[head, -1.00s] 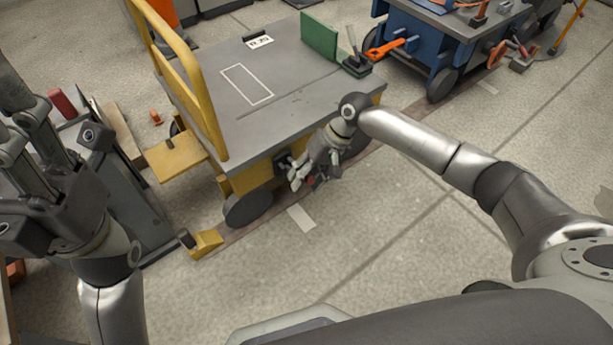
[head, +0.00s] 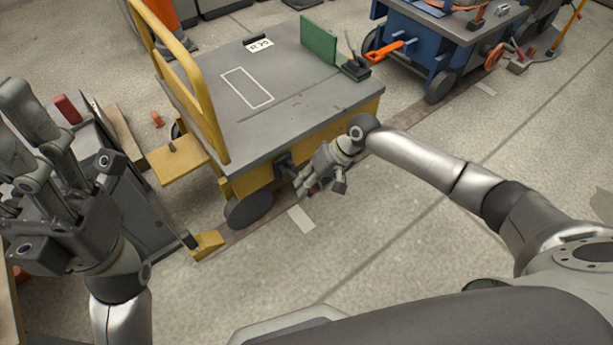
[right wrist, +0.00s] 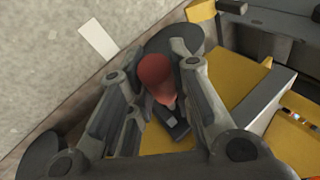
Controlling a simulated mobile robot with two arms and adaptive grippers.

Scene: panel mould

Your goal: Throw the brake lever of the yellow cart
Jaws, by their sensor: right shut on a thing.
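The yellow cart (head: 300,95) has a grey top, a yellow rail and dark wheels. Its brake lever, with a red knob (right wrist: 157,80), is on the near side low by the wheel; a dark mount (head: 285,165) shows there. My right gripper (head: 308,187) is at that side and hides most of the lever in the head view. In the right wrist view the right gripper's fingers (right wrist: 150,75) are shut around the red knob. My left gripper (head: 50,150) is open and empty at the far left, fingers pointing up.
A blue cart (head: 425,40) with an orange tool stands behind at the right. A grey cabinet (head: 150,205) stands near my left gripper. A yellow wheel chock (head: 207,244) lies on the floor by the front wheel.

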